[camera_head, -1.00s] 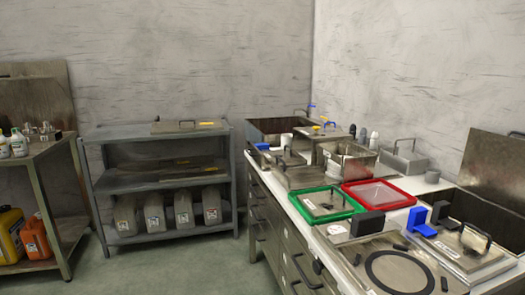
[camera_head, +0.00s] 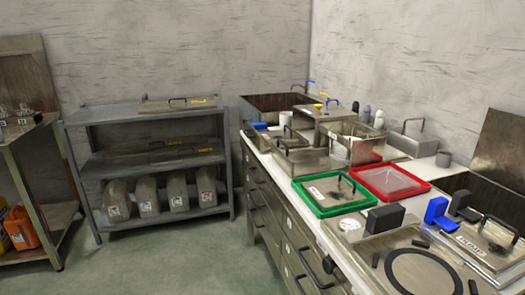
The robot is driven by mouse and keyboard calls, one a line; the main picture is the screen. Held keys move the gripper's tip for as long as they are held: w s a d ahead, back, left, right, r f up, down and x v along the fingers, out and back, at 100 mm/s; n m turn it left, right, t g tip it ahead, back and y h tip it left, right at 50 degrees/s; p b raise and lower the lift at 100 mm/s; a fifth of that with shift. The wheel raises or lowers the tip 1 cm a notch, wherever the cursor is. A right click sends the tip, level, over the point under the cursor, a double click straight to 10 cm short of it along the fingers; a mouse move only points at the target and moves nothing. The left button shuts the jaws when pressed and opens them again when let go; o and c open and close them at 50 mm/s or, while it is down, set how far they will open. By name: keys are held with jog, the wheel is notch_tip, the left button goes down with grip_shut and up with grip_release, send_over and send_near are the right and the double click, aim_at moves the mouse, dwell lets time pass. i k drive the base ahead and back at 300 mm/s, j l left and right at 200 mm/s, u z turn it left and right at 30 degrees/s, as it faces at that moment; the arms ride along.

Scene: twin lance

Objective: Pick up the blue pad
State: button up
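A bright blue block-like piece (camera_head: 437,212), likely the blue pad, stands on the counter at the right. It has an upright part and a lower part toward the right. A black block (camera_head: 385,218) stands to its left and another dark piece (camera_head: 462,206) to its right. A smaller blue item (camera_head: 260,126) lies at the far left end of the counter, too small to make out. My gripper is not in view.
The counter (camera_head: 330,240) also holds a green-rimmed tray (camera_head: 308,207), a red-rimmed tray (camera_head: 424,187), steel basins and a plate with a black ring (camera_head: 392,275). A grey shelf (camera_head: 90,165) stands against the back wall. Floor (camera_head: 190,265) is clear in front of it.

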aim_at(261, 126)
jog(key=i+j+z, duration=0.2)
jog(key=i+j, duration=0.6)
jog(key=i, duration=0.35)
jog(key=i+j+z, duration=0.25)
jog(key=i+j, duration=0.7)
jog(key=i, duration=0.15)
jog(key=i+j+z, duration=0.2)
jog(key=i+j, duration=0.75)
jog(key=j, duration=0.25)
